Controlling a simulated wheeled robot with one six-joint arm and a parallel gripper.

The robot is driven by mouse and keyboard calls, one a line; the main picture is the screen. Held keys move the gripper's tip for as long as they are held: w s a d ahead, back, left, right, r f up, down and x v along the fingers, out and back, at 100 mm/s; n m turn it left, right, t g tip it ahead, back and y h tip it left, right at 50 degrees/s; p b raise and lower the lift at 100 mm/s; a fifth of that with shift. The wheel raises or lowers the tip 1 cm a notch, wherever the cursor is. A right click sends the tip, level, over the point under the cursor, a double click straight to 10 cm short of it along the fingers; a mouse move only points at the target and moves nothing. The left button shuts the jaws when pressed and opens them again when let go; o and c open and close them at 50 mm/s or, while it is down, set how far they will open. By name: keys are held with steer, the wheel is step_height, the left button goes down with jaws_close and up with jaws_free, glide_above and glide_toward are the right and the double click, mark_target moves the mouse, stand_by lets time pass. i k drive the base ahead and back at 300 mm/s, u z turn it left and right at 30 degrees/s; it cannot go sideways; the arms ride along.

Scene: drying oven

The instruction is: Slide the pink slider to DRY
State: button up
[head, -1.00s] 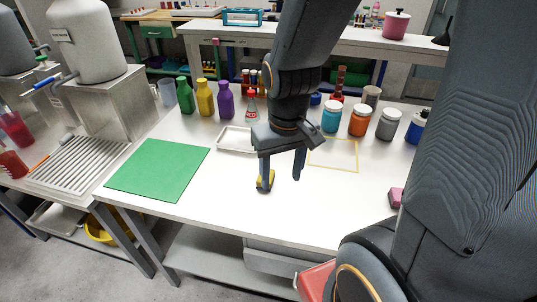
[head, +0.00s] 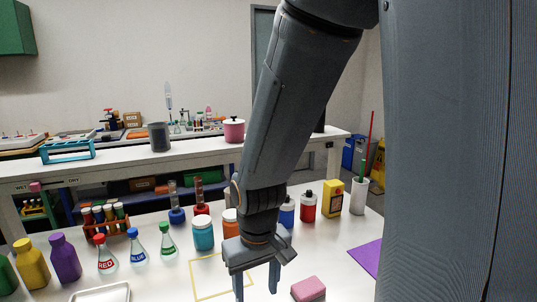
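The pink slider (head: 35,187) is a small pink block on the front edge of the back bench, at the left in the head view. It sits close to the WET label (head: 21,188), left of the DRY label (head: 73,179). My gripper (head: 256,281) hangs over the front table at the lower middle, far right of the slider and nearer to me. Its two fingers are apart, with nothing visible between them. The fingertips are near the bottom edge of the picture.
On the front table (head: 200,215) stand red, blue and green flasks, coloured bottles, jars and a test-tube rack (head: 105,218). A pink block (head: 308,289) lies right of my gripper. The back bench (head: 215,153) holds a blue rack, a grey mug and a pink pot.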

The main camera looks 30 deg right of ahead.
mark_target(35, 187)
steer(key=u, duration=1.05)
